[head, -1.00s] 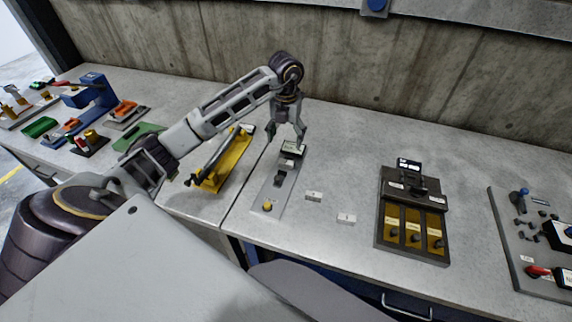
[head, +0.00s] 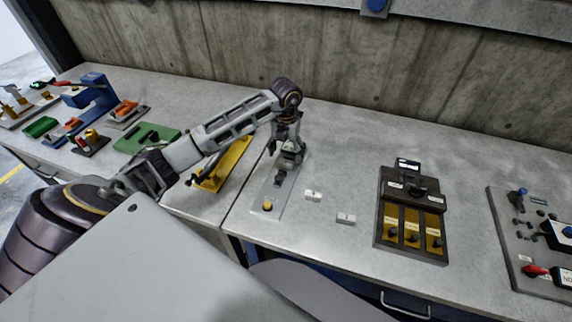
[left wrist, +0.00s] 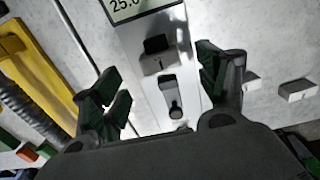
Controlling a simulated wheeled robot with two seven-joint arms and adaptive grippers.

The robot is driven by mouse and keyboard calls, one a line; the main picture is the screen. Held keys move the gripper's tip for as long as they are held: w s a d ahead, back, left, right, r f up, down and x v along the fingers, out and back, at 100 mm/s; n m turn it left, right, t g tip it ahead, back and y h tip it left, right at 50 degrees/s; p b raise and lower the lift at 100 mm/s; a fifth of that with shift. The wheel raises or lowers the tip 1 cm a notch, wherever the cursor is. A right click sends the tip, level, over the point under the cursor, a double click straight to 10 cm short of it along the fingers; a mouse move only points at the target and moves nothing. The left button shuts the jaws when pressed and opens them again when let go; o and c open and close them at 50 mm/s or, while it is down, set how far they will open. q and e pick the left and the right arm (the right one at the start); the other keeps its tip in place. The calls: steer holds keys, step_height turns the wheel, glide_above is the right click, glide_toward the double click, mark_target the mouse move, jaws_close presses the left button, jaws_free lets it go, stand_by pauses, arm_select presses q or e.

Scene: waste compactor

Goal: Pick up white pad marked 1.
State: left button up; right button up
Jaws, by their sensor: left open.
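A small light pad with a mark that looks like 1 (left wrist: 158,64) shows in the left wrist view, on a grey plate (left wrist: 134,45) between a dark block and a small lever. In the head view this plate (head: 270,192) carries a yellow knob at its near end, and my gripper hides its far part. Two loose white pads lie on the bench right of the plate, one nearer the plate (head: 313,195) and one farther right (head: 346,218); their marks are too small to read. My left gripper (head: 287,163) is open and empty above the plate, its fingers on either side. My right gripper is not in view.
A yellow fixture (head: 229,165) with a dark bar stands left of the plate. A dark panel with yellow slots (head: 411,215) stands to the right. A display reading about 25 (left wrist: 140,8) tops the plate. The bench is clear around the loose pads.

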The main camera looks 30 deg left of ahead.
mark_target(286, 161)
arm_select(q)
steer(key=shift+f, duration=0.1)
steer(key=shift+f+p, duration=0.65)
steer(key=shift+f, duration=1.85)
steer(key=c, duration=1.2)
steer(key=shift+r+b, duration=0.7)
steer(key=shift+r, duration=4.3)
